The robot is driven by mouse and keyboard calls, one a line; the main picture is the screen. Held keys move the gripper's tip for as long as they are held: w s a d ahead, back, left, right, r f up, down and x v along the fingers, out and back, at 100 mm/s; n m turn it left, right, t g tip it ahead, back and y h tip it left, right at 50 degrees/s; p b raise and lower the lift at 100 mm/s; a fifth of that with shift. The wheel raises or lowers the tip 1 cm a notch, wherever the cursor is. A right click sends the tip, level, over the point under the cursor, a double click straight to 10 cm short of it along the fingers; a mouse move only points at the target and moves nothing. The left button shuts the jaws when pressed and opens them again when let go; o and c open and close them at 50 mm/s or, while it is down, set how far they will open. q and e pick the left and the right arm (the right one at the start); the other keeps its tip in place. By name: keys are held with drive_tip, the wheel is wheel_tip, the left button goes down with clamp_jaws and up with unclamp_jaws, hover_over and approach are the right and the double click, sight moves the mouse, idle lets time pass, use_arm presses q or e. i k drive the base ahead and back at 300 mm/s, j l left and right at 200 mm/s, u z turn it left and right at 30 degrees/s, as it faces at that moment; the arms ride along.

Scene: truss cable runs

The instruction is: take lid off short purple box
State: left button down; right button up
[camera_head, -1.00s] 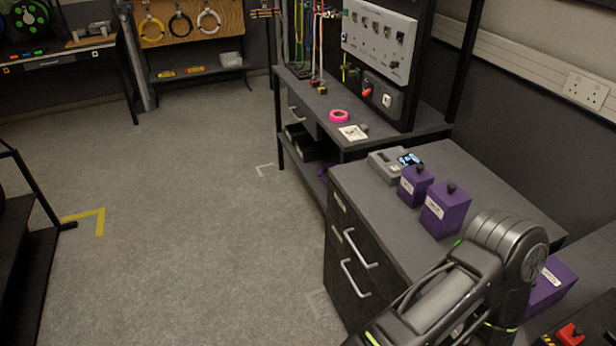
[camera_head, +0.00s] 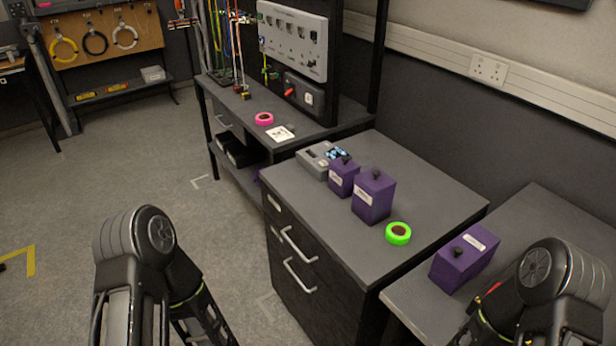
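Three purple boxes with black knobs and white labels show. The short purple box (camera_head: 342,178) stands on the dark cabinet top. A taller purple box (camera_head: 372,198) stands just right of it. A wide, low purple box (camera_head: 463,262) sits on the lower bench at the right. Each box looks closed, with its knob on top. My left arm comes in at the bottom left and my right arm at the bottom right. Both grippers are below the picture's edge, so their fingers are hidden. Neither arm appears to touch a box.
A green tape roll (camera_head: 398,233) lies in front of the taller box. A grey device (camera_head: 314,163) sits behind the short box. A pink tape roll (camera_head: 264,119) lies on the rear bench (camera_head: 318,132). The cabinet top (camera_head: 440,200) is clear at right; the floor at left is open.

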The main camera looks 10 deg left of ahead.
sight(345, 166)
drive_tip(key=z, duration=0.35)
drive_tip(key=j+z, duration=0.25)
drive_tip(key=z, duration=0.15)
drive_tip(key=i+j+z, duration=0.1)
drive_tip(key=j+z, duration=0.45)
drive_tip(key=z, duration=0.2)
drive_tip(key=j+z, duration=0.35)
drive_tip(key=k+j+z, duration=0.1)
drive_tip(key=j, duration=0.35)
drive_tip(key=k+j+z, duration=0.1)
drive_tip(key=j, duration=0.3)
drive_tip(key=k+j+z, duration=0.1)
drive_tip(key=k+j, duration=0.35)
drive_tip(key=j, duration=0.35)
drive_tip(key=z, duration=0.05)
